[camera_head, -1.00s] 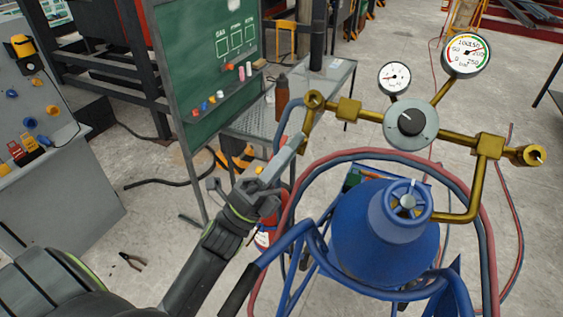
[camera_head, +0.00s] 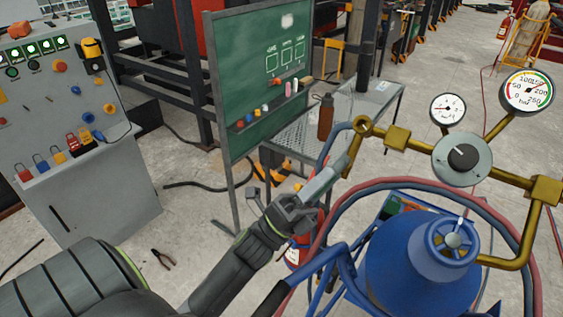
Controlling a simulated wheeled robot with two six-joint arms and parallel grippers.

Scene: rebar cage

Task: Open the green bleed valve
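I cannot make out a green bleed valve. A brass regulator assembly (camera_head: 396,138) with two round gauges (camera_head: 527,92) and a grey dial knob (camera_head: 462,158) stands above a blue gas cylinder (camera_head: 420,262). The cylinder has a blue handwheel (camera_head: 453,240) on top. My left gripper (camera_head: 325,182) is left of the cylinder, its light grey tip close to the brass end fitting (camera_head: 362,127). I cannot tell whether it touches the fitting, or how far its fingers are apart. My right gripper is not in view.
Red and blue hoses (camera_head: 440,187) loop around the cylinder. A green board (camera_head: 262,85) and a metal table (camera_head: 386,100) with a brown bottle (camera_head: 326,117) stand behind. A grey control panel (camera_head: 90,190) is at left. Pliers (camera_head: 162,259) lie on open floor.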

